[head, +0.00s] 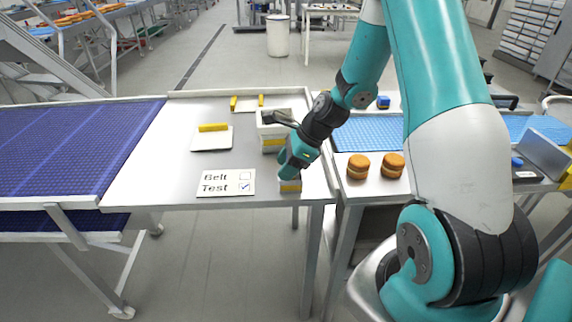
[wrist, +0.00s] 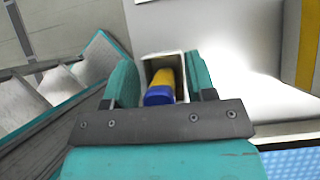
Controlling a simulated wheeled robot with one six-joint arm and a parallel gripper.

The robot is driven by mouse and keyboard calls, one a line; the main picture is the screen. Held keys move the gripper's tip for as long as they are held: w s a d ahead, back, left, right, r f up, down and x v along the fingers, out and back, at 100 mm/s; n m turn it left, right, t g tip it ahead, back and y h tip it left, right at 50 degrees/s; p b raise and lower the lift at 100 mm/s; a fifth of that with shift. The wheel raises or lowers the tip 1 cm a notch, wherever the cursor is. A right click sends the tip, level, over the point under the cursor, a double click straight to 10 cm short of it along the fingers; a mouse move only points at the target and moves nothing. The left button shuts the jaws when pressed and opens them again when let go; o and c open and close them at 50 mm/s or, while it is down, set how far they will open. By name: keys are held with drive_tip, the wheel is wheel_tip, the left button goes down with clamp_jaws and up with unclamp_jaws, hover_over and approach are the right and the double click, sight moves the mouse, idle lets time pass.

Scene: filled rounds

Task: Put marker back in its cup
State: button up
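My gripper (head: 290,172) points down at the front right of the steel table, directly over a small white cup (head: 290,187) with a yellow band. In the wrist view the gripper (wrist: 160,80) has its two teal fingers spread apart. Between them show the square white mouth of the cup (wrist: 149,62) and a marker (wrist: 160,88) with a blue end and yellow body. The marker stands in or over the cup's mouth, and I see a gap beside it. I cannot tell how deep it sits. In the head view the marker is hidden by my gripper.
A larger white box (head: 272,143) with a yellow band stands just behind my gripper. A card (head: 226,183) reads Belt and Test, with Test ticked. A white plate (head: 211,140) carries a yellow bar. Two round brown-and-cream stacks (head: 358,166) stand right.

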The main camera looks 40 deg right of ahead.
drive_tip(key=shift+r, duration=0.2)
drive_tip(key=v, duration=1.1)
drive_tip(key=s+a+r+n+g, duration=0.25)
drive_tip(key=a+r+n, duration=0.25)
drive_tip(key=a+n, duration=0.6)
drive_tip(key=s+a+r+n, duration=0.2)
drive_tip(key=s+a+n, duration=0.5)
drive_tip(key=n, duration=0.3)
drive_tip(key=s+a+r+n+g+h, duration=0.1)
drive_tip(key=s+a+n, duration=0.7)
drive_tip(key=n, duration=0.3)
drive_tip(key=shift+s+r+b, duration=0.3)
drive_tip(key=shift+s+r, duration=0.1)
drive_tip(key=shift+s, duration=0.45)
drive_tip(key=shift+a, duration=0.15)
